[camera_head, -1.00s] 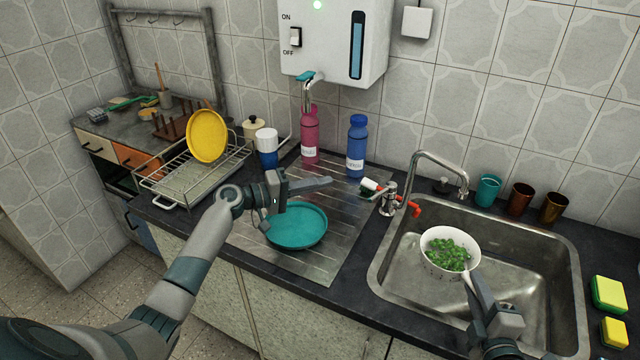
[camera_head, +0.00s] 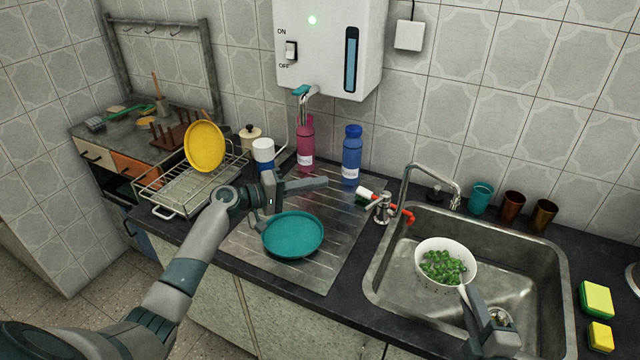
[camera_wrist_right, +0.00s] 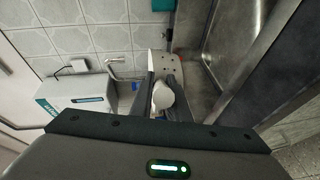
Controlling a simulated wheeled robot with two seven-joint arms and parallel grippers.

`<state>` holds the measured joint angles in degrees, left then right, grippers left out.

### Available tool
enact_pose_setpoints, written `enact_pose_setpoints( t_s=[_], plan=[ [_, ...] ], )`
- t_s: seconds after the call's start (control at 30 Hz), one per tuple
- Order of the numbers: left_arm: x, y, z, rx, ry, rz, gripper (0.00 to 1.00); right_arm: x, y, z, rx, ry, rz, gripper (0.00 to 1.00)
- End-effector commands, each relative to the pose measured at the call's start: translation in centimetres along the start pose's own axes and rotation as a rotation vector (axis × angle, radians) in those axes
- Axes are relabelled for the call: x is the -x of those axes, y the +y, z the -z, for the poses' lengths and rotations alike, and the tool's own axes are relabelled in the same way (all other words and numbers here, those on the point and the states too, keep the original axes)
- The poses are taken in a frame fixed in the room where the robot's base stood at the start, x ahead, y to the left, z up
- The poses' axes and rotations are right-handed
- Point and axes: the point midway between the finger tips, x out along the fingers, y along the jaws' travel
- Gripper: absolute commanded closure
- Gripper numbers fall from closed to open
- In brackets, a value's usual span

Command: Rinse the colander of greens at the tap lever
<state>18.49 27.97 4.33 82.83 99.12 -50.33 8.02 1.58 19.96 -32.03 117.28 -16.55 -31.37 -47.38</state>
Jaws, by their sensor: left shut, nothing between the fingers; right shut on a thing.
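The white colander (camera_head: 433,282) holds chopped greens (camera_head: 444,267) and is held over the sink basin (camera_head: 530,275). The curved tap spout (camera_head: 432,170) ends behind and above the colander. The red tap lever (camera_head: 405,215) sits on the tap base, left of the spout. I see no water stream. My left gripper (camera_head: 322,182) is shut and empty above the drainboard, left of the lever.
A teal pan (camera_head: 293,236) lies on the steel drainboard (camera_head: 318,272) under my left gripper. Pink (camera_head: 305,146) and blue (camera_head: 351,157) bottles stand behind. Several tumblers (camera_head: 511,206) line the sink's back edge. Sponges (camera_head: 596,300) lie at the right.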

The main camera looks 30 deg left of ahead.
Motion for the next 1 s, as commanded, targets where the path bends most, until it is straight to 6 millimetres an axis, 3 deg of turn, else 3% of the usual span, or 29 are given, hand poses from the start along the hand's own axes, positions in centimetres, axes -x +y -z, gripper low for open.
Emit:
enact_pose_setpoints(
  t_s=[0.23,1.0],
  plan=[
    [0.1,1.8,0.4,0.0,0.0,0.0,1.0,1.7,1.2,0.5,-0.002,0.001,-0.002,1.0],
    [0.1,1.8,0.4,0.0,0.0,0.0,1.0,1.9,1.1,0.5,-0.001,0.001,-0.002,1.0]
  ],
)
